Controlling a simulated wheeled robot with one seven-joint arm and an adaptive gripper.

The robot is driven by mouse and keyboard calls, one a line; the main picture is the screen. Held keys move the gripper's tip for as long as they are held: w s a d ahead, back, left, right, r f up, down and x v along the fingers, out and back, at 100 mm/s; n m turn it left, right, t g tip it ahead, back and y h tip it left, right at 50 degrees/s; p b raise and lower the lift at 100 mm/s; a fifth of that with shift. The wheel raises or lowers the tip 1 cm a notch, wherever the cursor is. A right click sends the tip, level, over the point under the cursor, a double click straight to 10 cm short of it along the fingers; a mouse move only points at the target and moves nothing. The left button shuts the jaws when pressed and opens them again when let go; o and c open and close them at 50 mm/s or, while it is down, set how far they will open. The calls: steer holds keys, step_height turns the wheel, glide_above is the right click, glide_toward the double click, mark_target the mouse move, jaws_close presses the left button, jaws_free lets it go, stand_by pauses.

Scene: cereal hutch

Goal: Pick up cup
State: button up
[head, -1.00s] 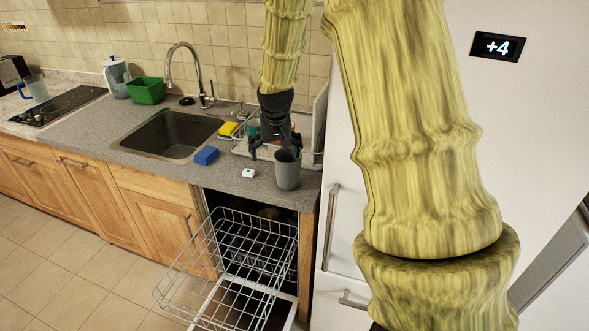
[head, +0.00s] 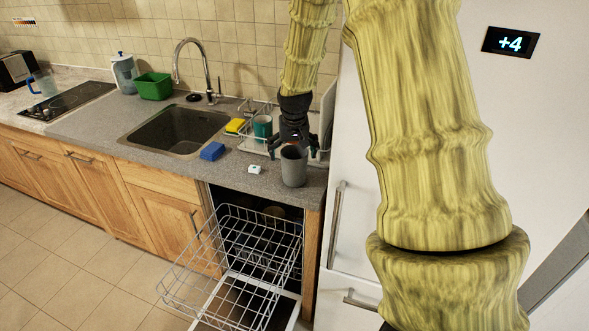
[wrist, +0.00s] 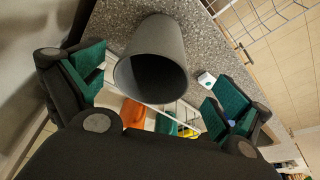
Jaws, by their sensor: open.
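A grey cup (head: 293,168) stands upright on the counter near its front right end, above the open dishwasher. In the wrist view the cup (wrist: 152,62) shows its dark open mouth between the two green-padded fingers. My gripper (head: 294,150) is open and points down at the cup from above and behind. Its fingers (wrist: 160,90) are spread on both sides of the cup, with a gap to each side visible. A teal cup (head: 262,126) stands by the dish rack behind my gripper.
A small white block (head: 254,169) and a blue sponge (head: 213,151) lie left of the cup. The dish rack (head: 252,143) is behind. The open dishwasher basket (head: 240,250) juts out below. The fridge (head: 350,150) closes off the right side.

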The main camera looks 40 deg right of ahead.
mark_target(295, 157)
steer(key=shift+w+d+f+p, duration=0.2)
steer(key=shift+d+f+p, duration=0.1)
steer(key=shift+f, duration=0.25)
steer(key=shift+w+d+f+p, duration=0.15)
steer(key=shift+d+f+p, duration=0.15)
steer(key=shift+f, duration=0.25)
steer(key=shift+w+d+f+p, duration=0.25)
steer(key=shift+f+p, duration=0.1)
steer(key=shift+f, duration=0.2)
steer(key=shift+x, duration=0.75)
steer(key=shift+s, duration=0.1)
steer(key=c, duration=1.1)
